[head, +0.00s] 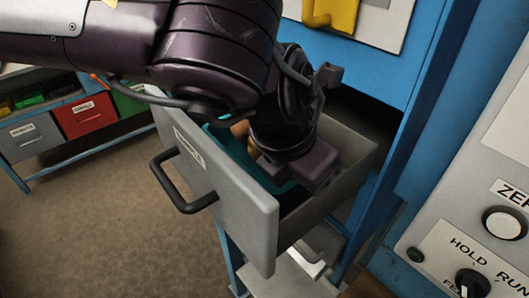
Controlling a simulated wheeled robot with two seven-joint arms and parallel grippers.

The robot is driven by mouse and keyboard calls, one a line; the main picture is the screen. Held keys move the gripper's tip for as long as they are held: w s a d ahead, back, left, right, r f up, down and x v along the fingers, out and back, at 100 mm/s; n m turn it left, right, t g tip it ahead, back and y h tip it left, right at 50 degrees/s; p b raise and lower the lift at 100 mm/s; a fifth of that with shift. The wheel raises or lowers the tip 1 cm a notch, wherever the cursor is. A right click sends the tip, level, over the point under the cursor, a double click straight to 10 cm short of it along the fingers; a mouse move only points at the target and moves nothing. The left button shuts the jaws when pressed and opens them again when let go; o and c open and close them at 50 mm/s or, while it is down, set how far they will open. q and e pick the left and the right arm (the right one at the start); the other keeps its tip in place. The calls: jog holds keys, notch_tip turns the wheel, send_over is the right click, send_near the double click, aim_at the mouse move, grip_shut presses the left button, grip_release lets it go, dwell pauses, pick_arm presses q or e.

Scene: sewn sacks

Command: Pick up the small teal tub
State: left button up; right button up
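The small teal tub (233,150) sits inside the open grey drawer (232,207), mostly hidden behind my arm and the drawer front. Teal shows left of my gripper and below it. Something orange-brown (240,130) shows at the teal tub, partly covered by my arm. My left gripper (293,180) points down into the drawer, over the right part of the teal. Its dark purple fingers are partly hidden, and I cannot tell whether they touch the tub. My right gripper is out of view.
The drawer's front with its black handle (184,182) and its side walls surround my gripper. A blue cabinet frame (405,115) stands behind. A control panel with knobs (472,283) is at right. Coloured bins (84,116) stand at far left. Brown floor is clear at lower left.

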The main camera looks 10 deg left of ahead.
pick_arm(q)
jog(key=shift+f, duration=0.1)
grip_shut()
jog(key=shift+r, duration=0.2)
dwell(0.5)
